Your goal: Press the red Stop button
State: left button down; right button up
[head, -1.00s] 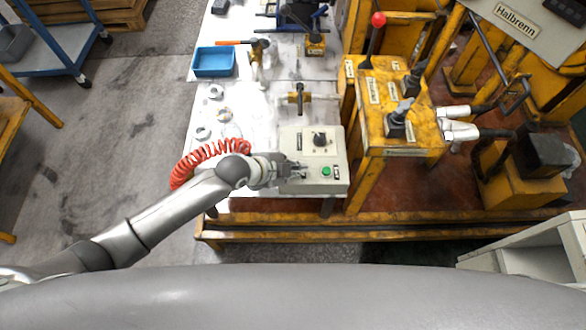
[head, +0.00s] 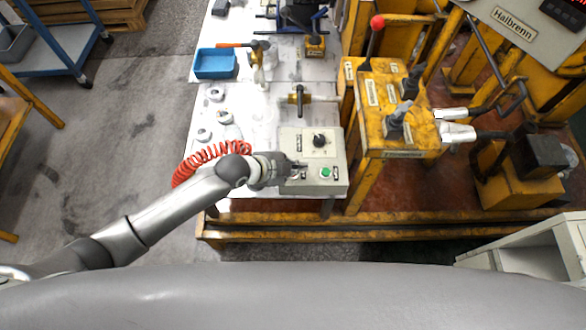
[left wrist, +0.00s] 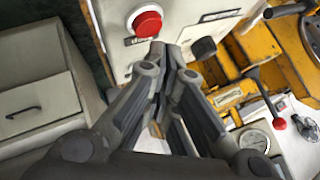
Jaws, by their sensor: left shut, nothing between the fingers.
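The red Stop button (left wrist: 147,22) is a round cap on the pale control box, clear in the left wrist view. In the head view it is mostly covered by my left gripper (head: 299,168). The control box (head: 335,151) also carries a black knob (head: 319,140) and a green button (head: 325,172). My left gripper is shut and empty. In the left wrist view its fingertips (left wrist: 166,50) lie just below the red button in the picture. I cannot tell whether they touch the box. My right gripper is not in view.
A yellow lever stand (head: 392,130) stands right of the control box. A blue tray (head: 214,65) and several metal rings lie on the white tabletop (head: 255,112). A yellow rail (head: 400,232) runs along the front edge. Grey floor lies open at the left.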

pick_arm(q)
notch_tip(320, 180, up, 5)
jog(key=p, duration=0.4)
jog(key=shift+r+p, duration=0.1)
jog(key=shift+p, duration=0.25)
dwell(0.6)
